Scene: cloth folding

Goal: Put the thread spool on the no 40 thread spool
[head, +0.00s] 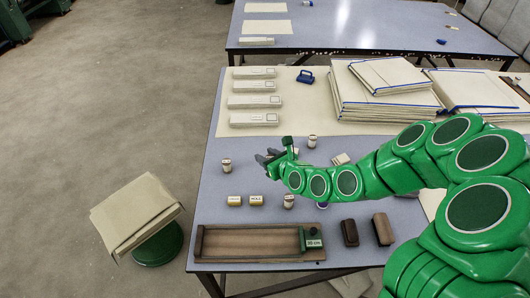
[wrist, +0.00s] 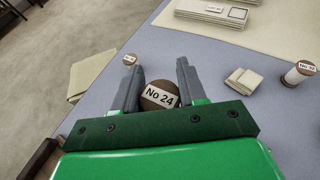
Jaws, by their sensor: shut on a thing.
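My gripper (head: 268,160) is over the grey table, left of the arm's wrist. In the wrist view my gripper (wrist: 159,85) has its two grey fingers on either side of a brown thread spool (wrist: 160,97) labelled No 24, and it is shut on it. The held spool cannot be made out in the head view. A small spool (wrist: 129,59) stands ahead of the left finger, its label too small to read surely; it seems to be the upright spool (head: 226,165) left of my gripper. Which spool is no 40 I cannot tell for certain.
Other spools stand or lie about: one behind (head: 312,141), one in front (head: 289,201), and two yellowish pieces (head: 255,200). White boxes (head: 254,101) and folded cloth stacks (head: 380,92) lie behind.

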